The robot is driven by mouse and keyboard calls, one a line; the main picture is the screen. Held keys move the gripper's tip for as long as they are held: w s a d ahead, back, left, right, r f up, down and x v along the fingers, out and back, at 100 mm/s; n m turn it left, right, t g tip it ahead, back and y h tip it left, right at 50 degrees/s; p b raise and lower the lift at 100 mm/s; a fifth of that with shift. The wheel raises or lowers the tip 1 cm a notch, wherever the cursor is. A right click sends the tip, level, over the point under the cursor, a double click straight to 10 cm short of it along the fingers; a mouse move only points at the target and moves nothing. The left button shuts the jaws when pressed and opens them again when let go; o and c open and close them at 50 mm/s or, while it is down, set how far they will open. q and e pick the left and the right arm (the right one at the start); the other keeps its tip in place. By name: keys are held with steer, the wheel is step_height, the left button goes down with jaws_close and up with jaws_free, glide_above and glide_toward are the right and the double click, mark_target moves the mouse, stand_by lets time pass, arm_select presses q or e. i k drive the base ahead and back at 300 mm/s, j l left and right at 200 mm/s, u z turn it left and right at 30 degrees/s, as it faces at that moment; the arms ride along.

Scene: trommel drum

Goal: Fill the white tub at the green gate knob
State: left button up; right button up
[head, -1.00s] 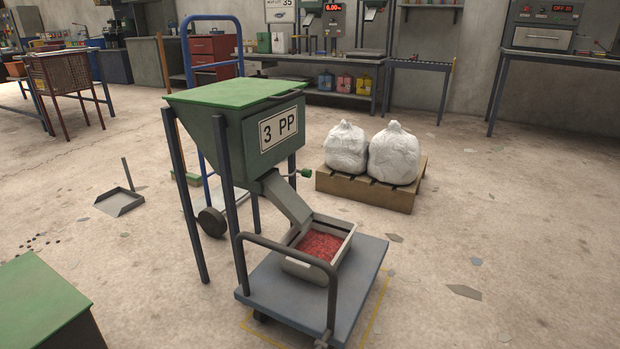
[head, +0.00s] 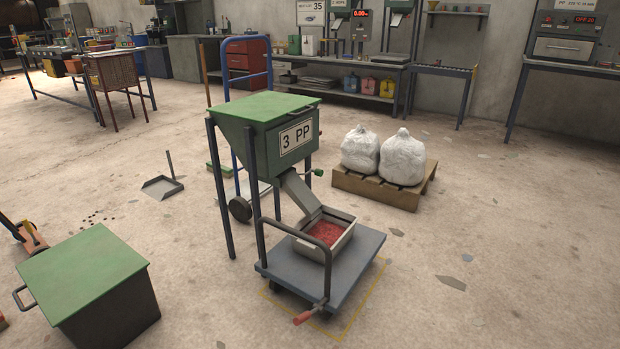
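The white tub (head: 345,243) stands on a grey-blue cart under the chute (head: 300,194) of the green hopper marked 3 PP (head: 262,140). Red granules (head: 325,232) lie in the tub, below its rim. The green gate knob (head: 319,172) sticks out to the right of the chute on a short rod. I cannot tell whether granules are falling from the chute. Neither of my grippers shows in the head view.
White sacks (head: 402,158) sit on a wooden pallet (head: 376,190) behind right. A green-lidded bin (head: 82,275) is at front left. Floor to the right is clear.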

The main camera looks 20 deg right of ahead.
mark_target(318, 172)
steer(key=i+l+u, duration=0.1)
steer(key=u, duration=0.35)
steer(key=l+u, duration=0.2)
steer(key=u, duration=0.2)
steer(key=l+u, duration=0.2)
steer(key=u, duration=0.25)
steer(key=i, duration=0.05)
